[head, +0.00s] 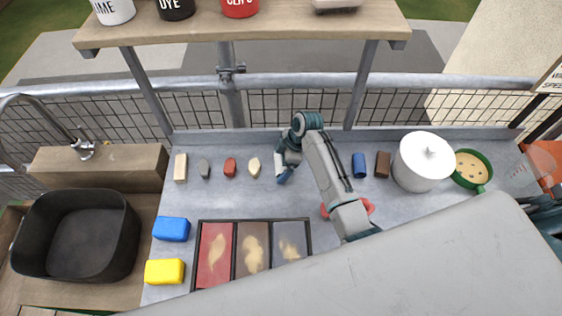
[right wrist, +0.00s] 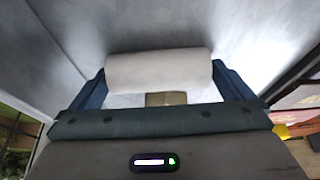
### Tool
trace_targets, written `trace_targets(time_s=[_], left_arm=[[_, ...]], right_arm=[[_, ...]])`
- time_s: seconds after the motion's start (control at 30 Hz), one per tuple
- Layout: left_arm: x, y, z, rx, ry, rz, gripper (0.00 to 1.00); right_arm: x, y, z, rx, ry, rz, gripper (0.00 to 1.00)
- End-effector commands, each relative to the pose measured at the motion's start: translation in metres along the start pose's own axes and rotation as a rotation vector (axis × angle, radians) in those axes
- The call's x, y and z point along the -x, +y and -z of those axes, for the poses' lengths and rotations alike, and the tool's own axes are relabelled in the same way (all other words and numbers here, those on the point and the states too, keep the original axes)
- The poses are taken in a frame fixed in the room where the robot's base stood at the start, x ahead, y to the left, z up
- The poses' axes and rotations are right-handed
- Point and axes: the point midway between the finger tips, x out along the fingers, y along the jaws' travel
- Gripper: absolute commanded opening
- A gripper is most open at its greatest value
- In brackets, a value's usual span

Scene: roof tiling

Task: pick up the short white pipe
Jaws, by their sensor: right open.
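The short white pipe (right wrist: 158,70) shows in the right wrist view as a pale, smooth cylinder lying crosswise between the two blue fingers of my right gripper (right wrist: 159,84). The fingers are apart, one near each end of the pipe; I cannot tell whether they touch it. In the head view my right gripper (head: 284,166) is low over the grey worktop, right of the small stones, and mostly hides what is between its fingers. My left gripper is not in view.
On the worktop (head: 210,200) stand a white pot (head: 422,165), a green bowl (head: 470,168), blue (head: 171,229) and yellow (head: 165,271) blocks and a three-part tray (head: 305,222). A red thing (head: 369,206) is partly behind my arm. A shelf (head: 270,25) hangs over the back.

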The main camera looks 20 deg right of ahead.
Motion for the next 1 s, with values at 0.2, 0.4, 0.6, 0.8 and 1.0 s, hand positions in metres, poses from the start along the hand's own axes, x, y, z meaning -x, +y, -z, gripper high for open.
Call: trace_targets(time_s=[0.2, 0.4, 0.6, 0.8, 1.0], left_arm=[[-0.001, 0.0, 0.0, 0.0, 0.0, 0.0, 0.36], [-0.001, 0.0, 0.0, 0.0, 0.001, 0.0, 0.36], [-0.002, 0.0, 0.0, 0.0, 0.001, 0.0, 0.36], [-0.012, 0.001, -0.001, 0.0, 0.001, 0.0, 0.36], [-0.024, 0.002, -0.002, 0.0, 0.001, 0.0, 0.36]], right_arm=[[0.0, 0.0, 0.0, 0.0, 0.0, 0.0, 0.86], [0.0, 0.0, 0.0, 0.0, 0.0, 0.0, 0.64], [0.002, 0.0, 0.001, 0.0, 0.001, -0.001, 0.64], [0.025, 0.001, 0.01, 0.002, 0.002, -0.005, 0.64], [0.063, 0.002, 0.026, 0.002, 0.003, -0.006, 0.64]])
